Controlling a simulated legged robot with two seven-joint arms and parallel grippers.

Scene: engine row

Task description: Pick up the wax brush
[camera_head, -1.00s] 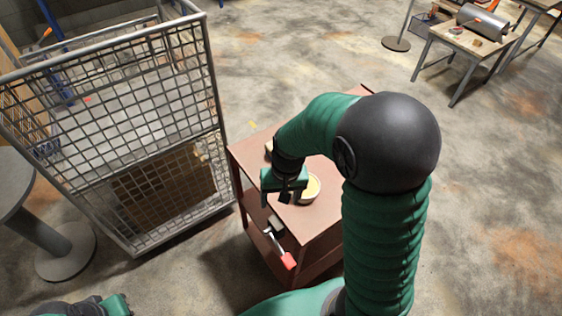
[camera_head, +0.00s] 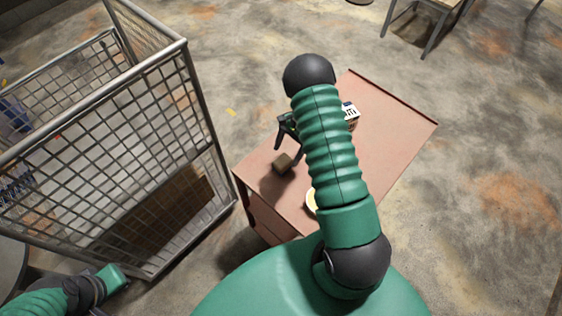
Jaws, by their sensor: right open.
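A small brown block (camera_head: 283,162), which may be the wax brush, lies on the reddish-brown cart top (camera_head: 395,130) near its left edge. It is too small to tell its bristles or handle. My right gripper (camera_head: 288,148) is open, its dark fingers just above and behind the block in the picture. I cannot tell whether they touch it. My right arm crosses over the cart and hides part of its top. My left gripper (camera_head: 117,277) is low at the left, away from the cart; its fingers do not show clearly.
A pale yellow round dish (camera_head: 311,200) is partly hidden behind my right arm. A black-and-white marked item (camera_head: 350,111) sits by the arm on the cart. A wire mesh cage (camera_head: 130,130) stands close on the left. The floor right of the cart is clear.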

